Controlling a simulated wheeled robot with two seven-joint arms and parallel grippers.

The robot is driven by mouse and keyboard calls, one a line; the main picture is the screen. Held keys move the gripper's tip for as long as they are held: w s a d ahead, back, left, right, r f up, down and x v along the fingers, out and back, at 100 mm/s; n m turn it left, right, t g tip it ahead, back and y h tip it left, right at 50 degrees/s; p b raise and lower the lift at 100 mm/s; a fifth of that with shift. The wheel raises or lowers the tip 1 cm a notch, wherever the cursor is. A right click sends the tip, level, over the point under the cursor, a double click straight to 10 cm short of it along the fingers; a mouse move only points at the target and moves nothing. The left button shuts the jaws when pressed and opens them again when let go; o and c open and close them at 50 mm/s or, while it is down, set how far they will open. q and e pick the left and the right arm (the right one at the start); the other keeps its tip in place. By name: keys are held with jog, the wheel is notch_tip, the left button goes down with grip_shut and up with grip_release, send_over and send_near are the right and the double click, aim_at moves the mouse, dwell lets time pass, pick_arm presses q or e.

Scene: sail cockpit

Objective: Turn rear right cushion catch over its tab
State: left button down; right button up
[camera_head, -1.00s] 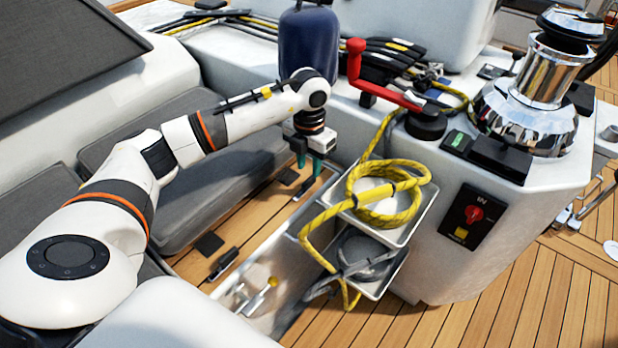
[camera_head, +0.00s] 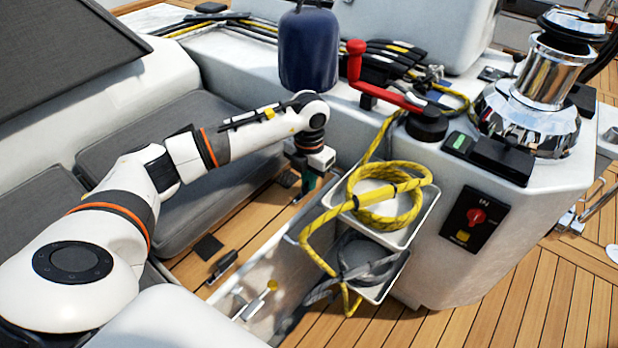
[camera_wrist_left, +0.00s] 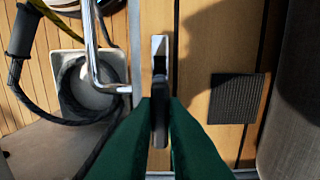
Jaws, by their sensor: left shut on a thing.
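My left gripper (camera_head: 304,190) reaches down to the wooden ledge between the grey seat cushions and the white console side. In the left wrist view its green fingers (camera_wrist_left: 160,115) are shut on a dark, narrow catch (camera_wrist_left: 160,88). The catch lies roughly lengthwise along the wood in that view. A pale metal piece (camera_wrist_left: 159,45), possibly the tab, shows at its far end; whether the catch lies over it I cannot tell. My right gripper is not in view.
A second black catch (camera_head: 224,263) and a dark pad (camera_head: 208,247) lie nearer on the ledge. A red handle (camera_head: 356,62) and blue bag (camera_head: 309,50) are behind.

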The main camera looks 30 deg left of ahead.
pick_arm(q)
jog(key=m, duration=0.5)
jog(key=shift+p, duration=0.35)
jog(key=m, duration=0.4)
jog(key=shift+m, duration=0.4)
jog(key=m, duration=0.3)
jog(key=shift+m, duration=0.3)
jog(key=m, duration=0.3)
jog(key=shift+m, duration=0.6)
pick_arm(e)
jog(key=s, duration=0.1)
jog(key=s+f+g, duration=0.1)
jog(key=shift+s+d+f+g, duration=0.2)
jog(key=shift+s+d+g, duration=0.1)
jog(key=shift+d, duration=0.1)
pick_arm(q)
jog(key=shift+m, duration=0.3)
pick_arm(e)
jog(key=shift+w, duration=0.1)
pick_arm(q)
jog(key=c, duration=1.5)
grip_release()
